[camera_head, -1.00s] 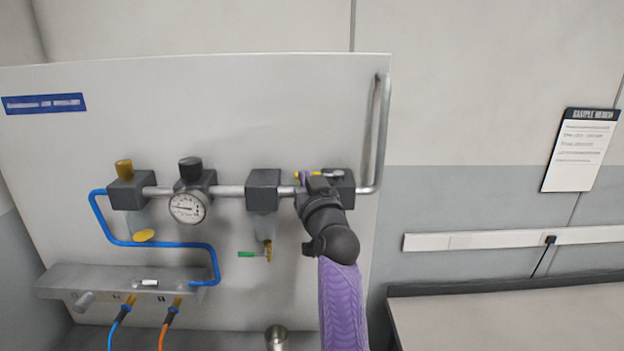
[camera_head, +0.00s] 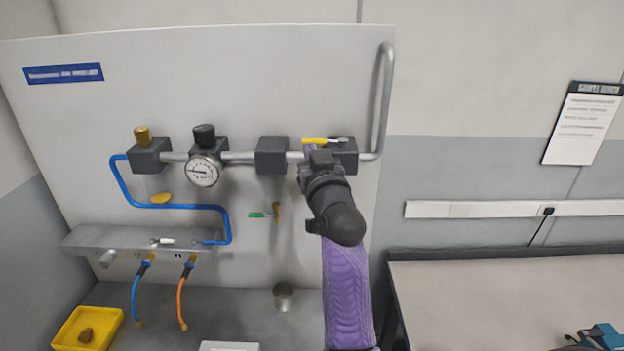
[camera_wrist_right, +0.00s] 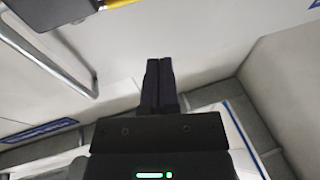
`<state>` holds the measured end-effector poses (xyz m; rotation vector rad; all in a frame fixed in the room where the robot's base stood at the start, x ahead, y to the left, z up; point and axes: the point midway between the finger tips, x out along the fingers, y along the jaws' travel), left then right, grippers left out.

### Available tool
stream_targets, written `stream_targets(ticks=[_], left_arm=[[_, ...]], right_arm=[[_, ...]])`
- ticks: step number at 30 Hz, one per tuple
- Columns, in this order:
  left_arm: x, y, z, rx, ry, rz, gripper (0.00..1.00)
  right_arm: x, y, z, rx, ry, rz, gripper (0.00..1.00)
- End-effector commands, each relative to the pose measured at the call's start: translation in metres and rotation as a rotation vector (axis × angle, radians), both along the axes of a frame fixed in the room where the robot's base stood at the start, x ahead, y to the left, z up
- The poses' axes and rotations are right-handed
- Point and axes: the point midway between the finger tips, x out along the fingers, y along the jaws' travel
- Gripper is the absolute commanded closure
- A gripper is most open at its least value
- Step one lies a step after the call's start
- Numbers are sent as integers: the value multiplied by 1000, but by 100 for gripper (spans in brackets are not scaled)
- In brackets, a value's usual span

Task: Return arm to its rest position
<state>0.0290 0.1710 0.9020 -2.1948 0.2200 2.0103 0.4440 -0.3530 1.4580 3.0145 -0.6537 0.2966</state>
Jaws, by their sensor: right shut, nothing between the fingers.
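My right arm (camera_head: 345,280), in a purple sleeve with a dark wrist, reaches up in the middle of the head view. Its gripper (camera_head: 312,150) is in front of the right end of the pipe assembly, beside the yellow-handled valve (camera_head: 320,141), and is mostly hidden behind the wrist. In the right wrist view the two dark fingers (camera_wrist_right: 160,75) are together with nothing between them. A piece of the yellow handle (camera_wrist_right: 118,3) shows at the top edge there, apart from the fingers. My left gripper is not in view.
A panel carries a pipe with a gauge (camera_head: 203,171), a green-handled valve (camera_head: 262,214) and a blue tube (camera_head: 180,206). Below are a metal cup (camera_head: 283,297) and a yellow tray (camera_head: 88,330). A bench (camera_head: 500,300) stands at the right.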

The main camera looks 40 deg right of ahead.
Motion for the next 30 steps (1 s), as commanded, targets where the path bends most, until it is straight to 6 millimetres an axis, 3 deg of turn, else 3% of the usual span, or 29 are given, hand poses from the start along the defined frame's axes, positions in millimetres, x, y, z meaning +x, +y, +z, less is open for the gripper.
stream_targets(ticks=[9,15,17,20,23,24,27,30], left_arm=[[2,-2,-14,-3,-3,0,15],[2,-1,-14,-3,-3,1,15],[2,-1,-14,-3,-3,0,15],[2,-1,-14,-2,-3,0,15],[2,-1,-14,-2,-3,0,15],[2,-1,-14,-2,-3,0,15],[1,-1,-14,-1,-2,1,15],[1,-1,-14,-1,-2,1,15]], right_arm=[[-44,37,-14,1,1,0,100],[-50,42,-14,1,3,1,100],[-49,47,-23,1,45,23,100],[-55,79,-74,10,268,133,100],[-85,123,-147,44,596,264,100],[-102,138,-171,61,713,304,100],[-151,166,-220,97,976,375,100],[-203,188,-253,130,1209,423,100]])
